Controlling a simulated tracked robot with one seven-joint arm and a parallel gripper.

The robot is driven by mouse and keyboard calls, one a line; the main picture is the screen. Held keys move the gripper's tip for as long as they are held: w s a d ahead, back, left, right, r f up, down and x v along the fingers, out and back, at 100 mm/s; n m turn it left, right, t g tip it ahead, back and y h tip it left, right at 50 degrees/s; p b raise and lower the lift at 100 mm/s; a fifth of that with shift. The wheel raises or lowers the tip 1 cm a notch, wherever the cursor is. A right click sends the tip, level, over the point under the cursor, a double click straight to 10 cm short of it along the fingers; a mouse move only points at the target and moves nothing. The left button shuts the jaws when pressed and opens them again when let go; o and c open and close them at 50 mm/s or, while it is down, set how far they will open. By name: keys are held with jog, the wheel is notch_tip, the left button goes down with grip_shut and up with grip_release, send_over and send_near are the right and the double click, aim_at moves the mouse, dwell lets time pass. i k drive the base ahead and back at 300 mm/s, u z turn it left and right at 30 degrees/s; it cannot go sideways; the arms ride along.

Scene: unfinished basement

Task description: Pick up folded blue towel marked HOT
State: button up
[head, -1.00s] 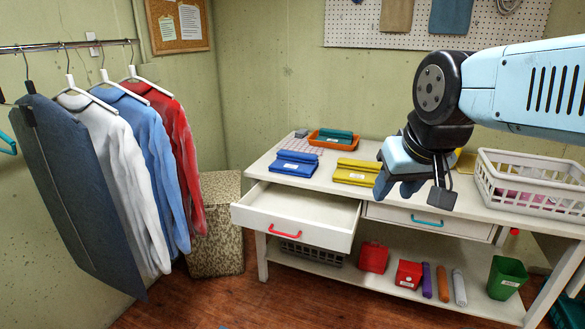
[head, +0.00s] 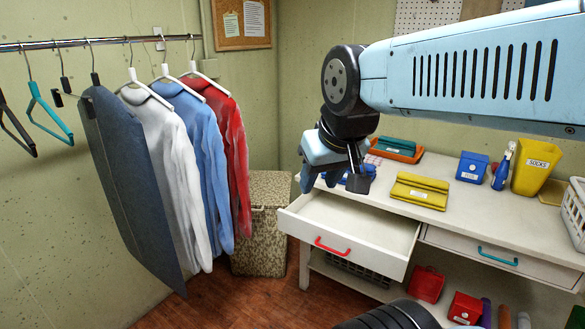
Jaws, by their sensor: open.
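The folded blue towel (head: 360,184) lies on the left part of the white table (head: 445,218). It is mostly hidden behind my gripper, and no HOT lettering can be read on what shows. My gripper (head: 333,182) is open and points down at the table's left end. It is in front of the towel in the head view. I cannot tell how much height or depth separates them, and nothing shows held in the fingers.
An open drawer (head: 347,225) with a red handle juts out below. A folded yellow towel (head: 420,190) lies right of my gripper. An orange tray (head: 396,155) holds a teal towel. A blue box (head: 473,166), spray bottle (head: 502,167) and yellow SOCKS bin (head: 537,168) stand farther right. Clothes hang at left.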

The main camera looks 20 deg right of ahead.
aim_at(370, 171)
jog(key=u, duration=0.15)
jog(key=i, duration=1.7)
jog(key=z, duration=0.7)
jog(key=k, duration=0.95)
jog(key=z, duration=0.15)
jog(key=i, duration=0.9)
jog(key=u, duration=0.1)
